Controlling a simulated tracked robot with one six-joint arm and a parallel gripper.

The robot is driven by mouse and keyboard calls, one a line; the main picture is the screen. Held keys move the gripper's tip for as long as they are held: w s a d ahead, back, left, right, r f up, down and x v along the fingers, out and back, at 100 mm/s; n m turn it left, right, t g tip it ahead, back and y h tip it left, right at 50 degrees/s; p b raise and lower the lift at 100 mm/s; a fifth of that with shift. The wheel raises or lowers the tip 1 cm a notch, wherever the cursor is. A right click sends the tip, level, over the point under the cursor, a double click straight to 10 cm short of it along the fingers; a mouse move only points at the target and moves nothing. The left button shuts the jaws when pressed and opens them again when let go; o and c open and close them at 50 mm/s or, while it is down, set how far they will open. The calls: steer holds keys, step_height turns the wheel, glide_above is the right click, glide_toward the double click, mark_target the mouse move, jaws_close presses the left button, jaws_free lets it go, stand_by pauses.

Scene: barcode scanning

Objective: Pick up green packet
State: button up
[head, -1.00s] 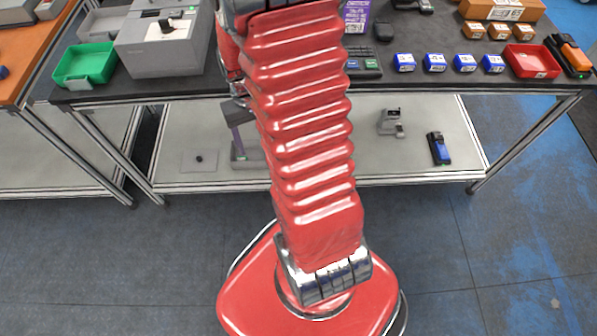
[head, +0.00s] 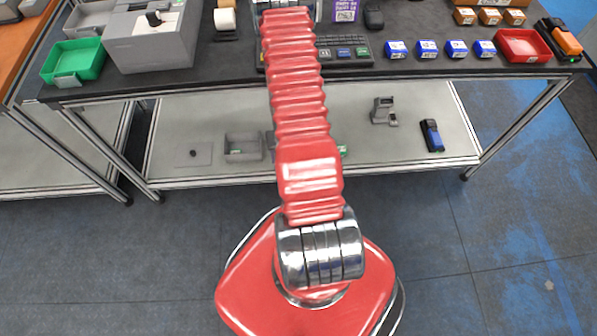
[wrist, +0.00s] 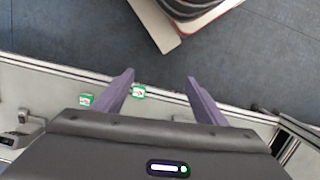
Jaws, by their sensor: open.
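Two small green-and-white packets lie on the light lower shelf in the wrist view. One packet (wrist: 138,91) shows between the purple fingers, close to the left finger and near the shelf edge. The other packet (wrist: 87,99) lies left of that finger. In the head view a bit of a green packet (head: 342,150) shows just right of my red arm; the rest is hidden. My gripper (wrist: 159,76) is open and empty above the front of the shelf. It is hidden behind my arm in the head view.
The lower shelf (head: 380,160) also holds a grey bin (head: 243,147), a grey stand (head: 382,110) and a blue-black scanner (head: 432,135). The black tabletop (head: 420,65) lies above the shelf. Metal legs (head: 520,125) stand at the sides.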

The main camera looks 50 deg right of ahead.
steer(key=s+d+f+m+t+h, duration=0.1)
steer(key=d+f, duration=0.1)
steer(key=f, duration=0.6)
steer(key=s+d+f, duration=0.1)
steer(key=s+f, duration=0.1)
steer(key=f, duration=0.5)
steer(key=w+d+f+t+h, duration=0.2)
steer(key=w+d, duration=0.3)
steer(key=d, duration=0.2)
steer(key=shift+f+t+h, duration=0.3)
steer(key=shift+f+h, duration=0.05)
steer(key=shift+h, duration=0.05)
steer(key=x, duration=0.8)
steer(key=shift+f, duration=0.1)
steer(key=shift+w+f, duration=0.15)
steer(key=shift+f, duration=0.05)
steer(key=shift+d+f, duration=0.1)
steer(key=shift+x, duration=2.5)
